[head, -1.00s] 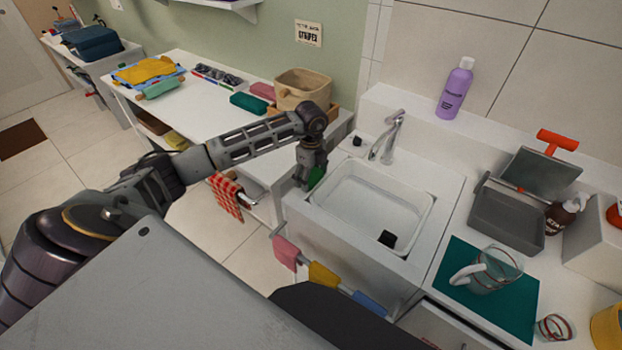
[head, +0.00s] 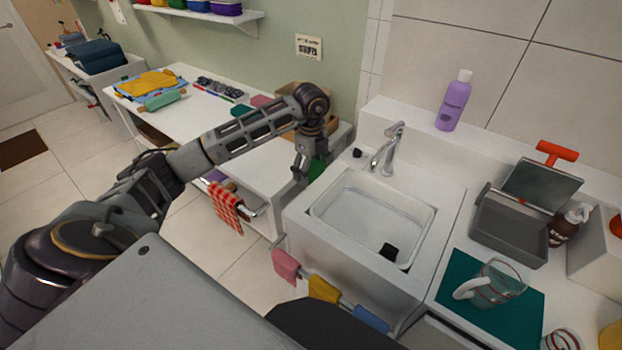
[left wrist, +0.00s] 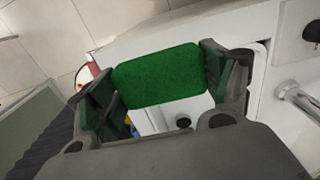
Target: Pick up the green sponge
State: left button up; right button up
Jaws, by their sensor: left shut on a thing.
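The green sponge (left wrist: 158,75) is a dark green rounded block. In the left wrist view it lies between the two fingers of my left gripper (left wrist: 160,90), which is shut on it. In the head view my left gripper (head: 308,170) points down at the left side of the sink, and a bit of the green sponge (head: 316,168) shows beside its fingers. The gripper holds the sponge above the counter beside the basin; most of the sponge is hidden in the head view. My right gripper is not in view.
The white sink basin (head: 375,215) with its faucet (head: 386,150) lies right of the gripper. A purple bottle (head: 454,102) stands on the ledge behind. Coloured cloths hang on the front rail (head: 304,275).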

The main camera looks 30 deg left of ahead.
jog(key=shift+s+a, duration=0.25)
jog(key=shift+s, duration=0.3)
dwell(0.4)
